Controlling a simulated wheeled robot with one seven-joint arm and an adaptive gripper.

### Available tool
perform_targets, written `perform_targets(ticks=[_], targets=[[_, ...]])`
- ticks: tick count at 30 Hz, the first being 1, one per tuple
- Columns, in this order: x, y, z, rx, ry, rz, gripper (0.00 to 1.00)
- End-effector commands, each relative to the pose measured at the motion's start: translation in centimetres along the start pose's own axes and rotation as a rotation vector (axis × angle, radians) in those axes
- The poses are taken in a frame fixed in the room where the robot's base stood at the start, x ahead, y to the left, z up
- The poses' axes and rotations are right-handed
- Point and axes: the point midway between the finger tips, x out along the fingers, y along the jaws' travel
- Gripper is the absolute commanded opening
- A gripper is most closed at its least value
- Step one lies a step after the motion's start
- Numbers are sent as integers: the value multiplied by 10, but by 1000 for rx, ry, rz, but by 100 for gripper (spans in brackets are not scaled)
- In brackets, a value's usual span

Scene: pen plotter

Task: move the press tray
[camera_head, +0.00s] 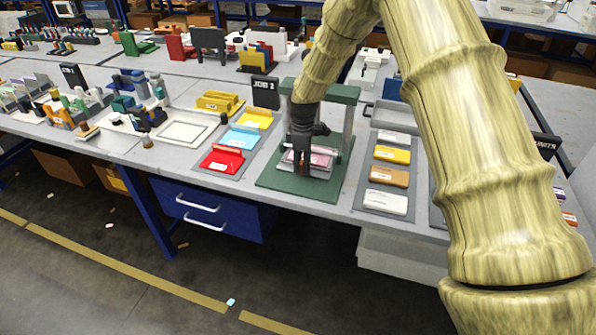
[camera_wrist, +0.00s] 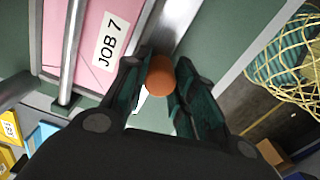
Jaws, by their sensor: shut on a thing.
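The press tray (camera_head: 321,160) holds a pink sheet and sits low in the green press (camera_head: 343,94), over its flat green base (camera_head: 335,187). In the wrist view a pink sheet (camera_wrist: 75,35) with a white "JOB 7" label lies between metal rails. My gripper (camera_head: 302,170) is in front of the tray, pointing down. In the wrist view its two dark fingers (camera_wrist: 158,88) are shut on a round orange knob (camera_wrist: 159,76) at the tray's front edge. My wrist hides part of the tray and press in the head view.
Red (camera_head: 221,158), blue (camera_head: 241,137) and yellow (camera_head: 254,118) trays lie left of the press. A grey board (camera_head: 371,181) with several coloured blocks lies to its right. A black "JOB 2" sign (camera_head: 265,92) stands behind. The bench's front edge is close to the press base.

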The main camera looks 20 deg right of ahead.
Motion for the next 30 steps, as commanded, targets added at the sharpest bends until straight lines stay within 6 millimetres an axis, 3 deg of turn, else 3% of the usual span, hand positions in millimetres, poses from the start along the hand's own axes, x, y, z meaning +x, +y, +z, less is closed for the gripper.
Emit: perform_targets(ticks=[5, 15, 16, 19, 30], targets=[[0, 18, 3, 0, 1, 1, 0], [0, 19, 4, -1, -1, 0, 0], [0, 19, 4, -1, -1, 0, 32], [0, 19, 4, -1, -1, 0, 49], [0, 17, 4, -1, -1, 0, 49]])
